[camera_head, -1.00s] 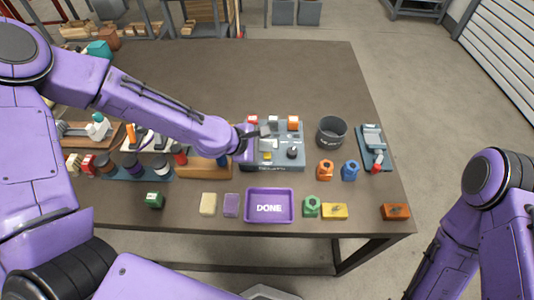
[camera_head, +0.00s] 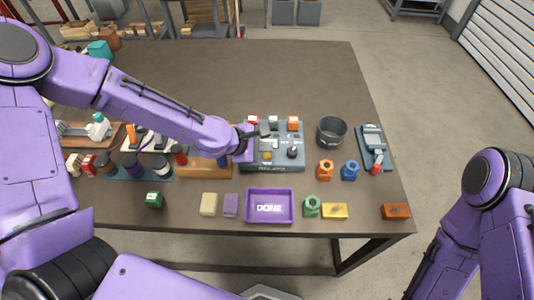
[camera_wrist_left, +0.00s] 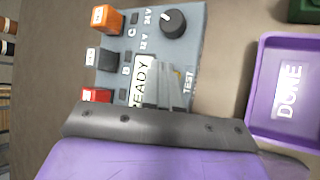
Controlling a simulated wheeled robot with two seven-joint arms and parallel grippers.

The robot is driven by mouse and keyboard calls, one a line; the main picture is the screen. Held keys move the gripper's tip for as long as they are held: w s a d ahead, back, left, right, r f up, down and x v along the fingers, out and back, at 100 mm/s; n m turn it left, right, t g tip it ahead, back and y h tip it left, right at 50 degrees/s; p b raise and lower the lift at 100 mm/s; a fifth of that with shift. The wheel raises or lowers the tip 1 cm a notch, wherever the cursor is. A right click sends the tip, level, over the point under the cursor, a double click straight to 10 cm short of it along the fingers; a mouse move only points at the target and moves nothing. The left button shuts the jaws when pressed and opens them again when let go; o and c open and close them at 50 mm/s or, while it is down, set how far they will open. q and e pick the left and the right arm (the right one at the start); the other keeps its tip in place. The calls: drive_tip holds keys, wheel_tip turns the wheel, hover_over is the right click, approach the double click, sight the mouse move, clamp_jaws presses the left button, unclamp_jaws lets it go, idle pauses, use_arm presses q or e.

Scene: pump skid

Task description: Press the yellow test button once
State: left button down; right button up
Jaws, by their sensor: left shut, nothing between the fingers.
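The yellow test button (camera_head: 267,156) sits on the grey control panel (camera_head: 298,163), left of a black knob (camera_head: 292,151). My left gripper (camera_head: 264,130) is shut and empty over the left part of the panel, behind the button in the head view. In the left wrist view the shut fingers (camera_wrist_left: 165,92) lie over the panel (camera_wrist_left: 190,45), between the READY display (camera_wrist_left: 141,80) and the TEST label (camera_wrist_left: 188,83). The fingers mostly hide the button there, and I cannot tell whether they touch it. My right gripper is not in view.
The purple DONE tray (camera_head: 269,191) is in front of the panel. A dark round bin (camera_head: 331,132) stands right of it. Orange (camera_head: 325,170) and blue (camera_head: 349,171) parts stand near the bin. A wooden block (camera_head: 205,170) is left. The back of the table is clear.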

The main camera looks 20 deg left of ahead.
sight(265, 156)
use_arm(q)
drive_tip(key=shift+f, duration=0.1)
drive_tip(key=shift+f, duration=0.35)
drive_tip(key=shift+f+b, duration=0.5)
drive_tip(key=shift+b, duration=0.05)
idle(0.7)
drive_tip(key=shift+r+p, duration=0.95)
drive_tip(key=shift+p, duration=0.05)
drive_tip(key=shift+r, duration=0.1)
wheel_tip(265, 156, up, 5)
drive_tip(key=p, duration=0.5)
